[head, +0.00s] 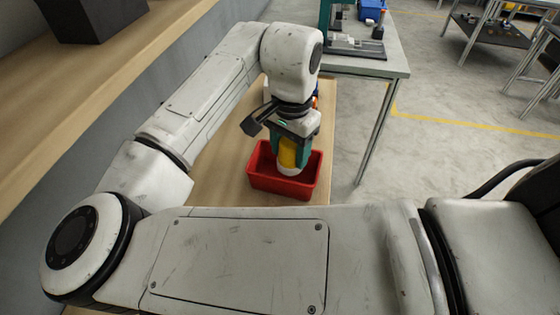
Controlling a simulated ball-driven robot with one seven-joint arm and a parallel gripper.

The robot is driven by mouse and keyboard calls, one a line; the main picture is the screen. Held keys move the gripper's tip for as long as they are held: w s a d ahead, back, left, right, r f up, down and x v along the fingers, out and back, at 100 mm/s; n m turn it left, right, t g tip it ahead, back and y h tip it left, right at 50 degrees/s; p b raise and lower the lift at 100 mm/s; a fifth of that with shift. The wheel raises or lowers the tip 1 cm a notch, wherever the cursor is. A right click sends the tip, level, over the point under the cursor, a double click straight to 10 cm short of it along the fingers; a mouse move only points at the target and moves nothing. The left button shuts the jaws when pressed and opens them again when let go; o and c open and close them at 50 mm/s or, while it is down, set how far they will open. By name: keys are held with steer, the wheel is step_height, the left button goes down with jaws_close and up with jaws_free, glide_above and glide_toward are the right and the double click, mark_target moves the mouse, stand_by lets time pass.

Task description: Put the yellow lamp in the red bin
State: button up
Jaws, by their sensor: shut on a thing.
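The yellow lamp (288,152) has a yellow body and a pale lower end. My gripper (289,150) points down and is shut on the lamp, its green fingers on either side of it. The lamp is upright over the red bin (262,179), with its lower end within the bin's outline. I cannot tell whether it touches the bin's floor. The red bin sits on a wooden surface (225,175). The gripper and lamp hide part of the bin's back wall and inside.
A blue and orange thing (315,98) stands behind my gripper, mostly hidden. A wooden shelf (90,100) with a dark box (95,18) runs along the left. A metal table (385,62) stands behind the bin.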

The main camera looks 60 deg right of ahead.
mark_target(280, 164)
steer(key=shift+w+d+f, duration=0.1)
steer(key=shift+w+f, duration=0.9)
steer(key=shift+f, duration=0.2)
steer(key=shift+w+f, duration=0.2)
steer(key=shift+f, duration=1.55)
steer(key=o, duration=1.1)
steer(key=shift+f, duration=0.15)
steer(key=shift+r, duration=3.95)
